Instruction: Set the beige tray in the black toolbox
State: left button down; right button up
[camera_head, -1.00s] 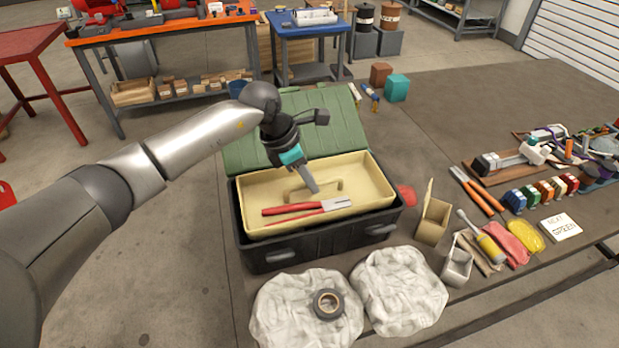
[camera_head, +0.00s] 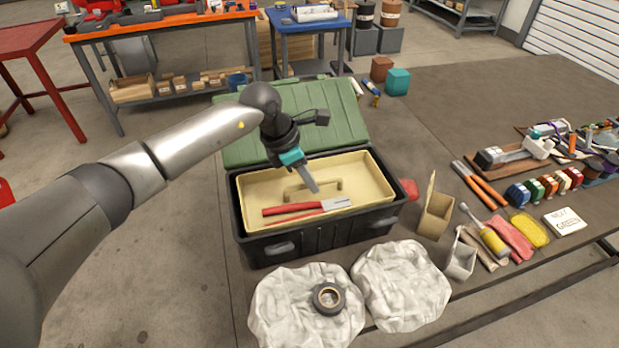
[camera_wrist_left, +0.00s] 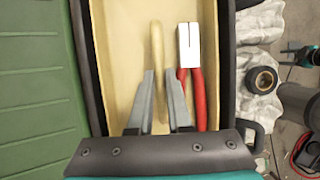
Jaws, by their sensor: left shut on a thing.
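The beige tray (camera_head: 262,188) sits inside the black toolbox (camera_head: 335,236), its edges within the dark rim and roughly level. Whether it rests on a support below cannot be seen. Red-handled pliers (camera_head: 290,209) lie in the tray; they also show in the left wrist view (camera_wrist_left: 198,90). My left gripper (camera_head: 314,188) is over the tray's middle, shut on its raised bar handle (camera_wrist_left: 157,60), which runs between the two fingers in the left wrist view. My right gripper is not in view.
The toolbox's green lid (camera_head: 300,115) stands open behind. White cloths (camera_head: 400,285) lie in front, one with a black tape roll (camera_head: 328,298). A small open box (camera_head: 435,213) and a red thing (camera_head: 409,189) are close to the toolbox's right side.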

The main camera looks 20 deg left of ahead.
pick_arm(q)
jog(key=shift+f+b, duration=0.65)
jog(key=shift+f, duration=0.15)
jog(key=c, duration=0.8)
grip_release()
jog(key=shift+o, duration=0.2)
jog(key=v, duration=1.5)
jog(key=shift+r+p, duration=0.2)
jog(key=shift+p, duration=0.25)
